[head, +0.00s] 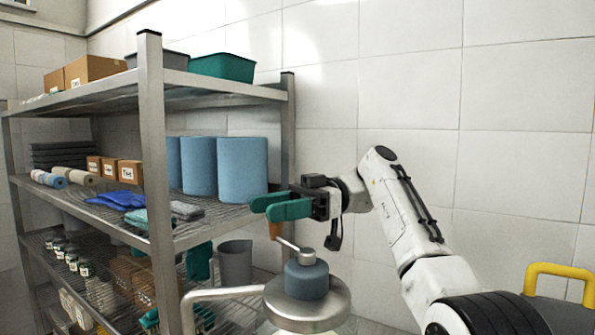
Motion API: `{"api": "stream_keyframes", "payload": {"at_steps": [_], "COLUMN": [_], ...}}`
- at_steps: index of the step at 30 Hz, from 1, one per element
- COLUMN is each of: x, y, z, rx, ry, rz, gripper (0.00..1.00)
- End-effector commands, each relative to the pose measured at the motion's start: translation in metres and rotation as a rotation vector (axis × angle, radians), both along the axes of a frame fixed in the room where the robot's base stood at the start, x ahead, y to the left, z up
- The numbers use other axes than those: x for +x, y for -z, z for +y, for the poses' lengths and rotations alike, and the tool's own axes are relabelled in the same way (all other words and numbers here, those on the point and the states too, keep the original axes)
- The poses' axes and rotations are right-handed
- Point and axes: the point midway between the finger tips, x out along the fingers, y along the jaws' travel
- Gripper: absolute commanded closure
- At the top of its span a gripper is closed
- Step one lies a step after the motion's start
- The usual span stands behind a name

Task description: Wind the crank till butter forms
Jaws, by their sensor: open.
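A churn with a round metal lid (318,312) and a blue-grey hub (306,280) stands at the bottom centre of the head view. A crank arm (288,244) runs from the hub up and left to an orange-brown handle (274,230). My gripper (268,208) has green fingers and is open. Its fingertips are at the top of the handle in the picture; whether they touch it I cannot tell. The inside of the churn is hidden under the lid.
A yellow handle (560,270) is at the lower right. The tiled wall is behind.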

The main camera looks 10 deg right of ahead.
Motion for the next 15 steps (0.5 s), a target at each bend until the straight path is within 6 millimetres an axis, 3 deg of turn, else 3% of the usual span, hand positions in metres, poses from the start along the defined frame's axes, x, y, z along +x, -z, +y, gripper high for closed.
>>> {"api": "stream_keyframes", "payload": {"at_steps": [9,15], "x": [-0.017,-0.040], "y": [-0.023,-0.050], "z": [-0.002,-0.004], "rx": [0.003,0.002], "ry": [0.000,-0.001], "rz": [-0.004,-0.008], "gripper": [0.51,0.51]}}
